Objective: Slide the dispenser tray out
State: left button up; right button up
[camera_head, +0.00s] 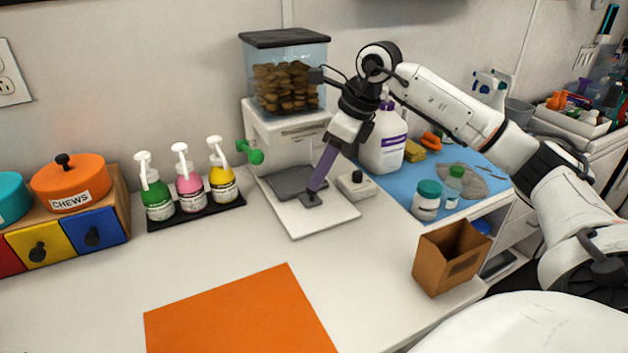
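The dispenser (283,142) is a white unit with a clear hopper of brown treats and a black lid, against the back wall. A dark grey tray (290,182) lies at its foot, over a white base plate (318,222) that extends forward. My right gripper (338,143) is above the plate in front of the dispenser and appears shut on a purple bar (323,168). The bar slants down to a dark grey end piece (311,200) at the tray's front edge; whether it touches the tray is unclear. My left gripper is not in view.
A green knob (256,156) sticks out at the dispenser's left. Pump bottles (189,186) stand further left. A small white box with a dark knob (356,185) is close right of the plate. A brown box (450,258) stands front right.

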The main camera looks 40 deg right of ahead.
jog(key=shift+x, duration=1.8)
jog(key=shift+w, duration=0.1)
grip_shut()
